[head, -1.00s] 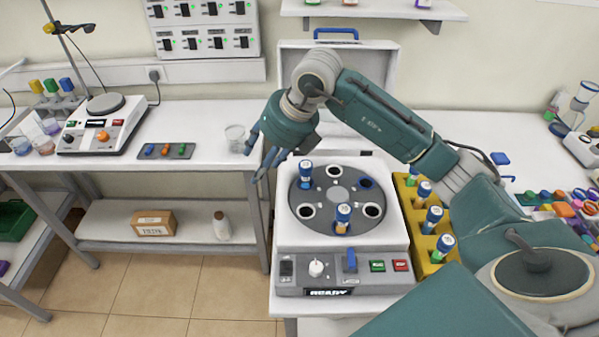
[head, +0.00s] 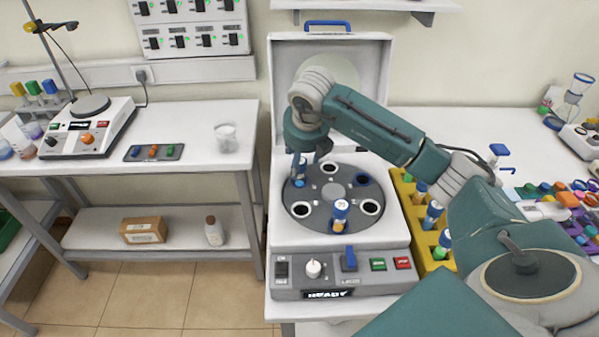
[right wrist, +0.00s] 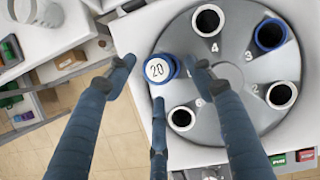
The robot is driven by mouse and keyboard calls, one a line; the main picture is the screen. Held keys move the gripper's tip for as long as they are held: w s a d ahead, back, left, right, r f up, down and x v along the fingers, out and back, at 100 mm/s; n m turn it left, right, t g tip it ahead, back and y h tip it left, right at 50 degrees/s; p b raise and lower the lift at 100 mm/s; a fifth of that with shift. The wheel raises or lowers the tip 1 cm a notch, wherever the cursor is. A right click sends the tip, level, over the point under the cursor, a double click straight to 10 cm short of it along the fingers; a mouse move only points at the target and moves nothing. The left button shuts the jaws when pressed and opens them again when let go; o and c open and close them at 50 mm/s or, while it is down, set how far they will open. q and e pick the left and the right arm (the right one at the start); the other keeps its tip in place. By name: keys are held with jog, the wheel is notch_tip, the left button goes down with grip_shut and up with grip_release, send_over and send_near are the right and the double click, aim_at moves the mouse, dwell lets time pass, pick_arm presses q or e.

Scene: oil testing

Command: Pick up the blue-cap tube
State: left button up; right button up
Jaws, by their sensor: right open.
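A blue-cap tube (head: 300,168) stands in the back-left hole of the centrifuge rotor (head: 334,178). In the right wrist view its cap (right wrist: 159,69) has a white top marked 20. My right gripper (head: 309,157) is open just above this tube. In the right wrist view its fingers (right wrist: 158,72) are spread around the cap, one on each side and one below; contact cannot be told. A second blue-cap tube (head: 340,211) stands in the front rotor hole. My left gripper is not in view.
The centrifuge lid (head: 400,45) stands open behind the rotor. A yellow rack (head: 425,262) with several capped tubes is to the right. A control panel (head: 375,282) is in front. A beaker (head: 226,138) stands on the left bench.

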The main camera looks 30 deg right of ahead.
aim_at(300, 177)
jog(key=p+x, duration=0.1)
jog(key=x, duration=0.2)
jog(key=shift+w+f+p, duration=0.1)
jog(key=shift+f+p, duration=0.1)
jog(key=shift+p, duration=0.1)
jog(key=shift+w+d+f, duration=0.15)
jog(key=shift+f, duration=0.2)
jog(key=c, duration=1.2)
jog(key=shift+o, duration=0.2)
jog(key=shift+r, duration=0.1)
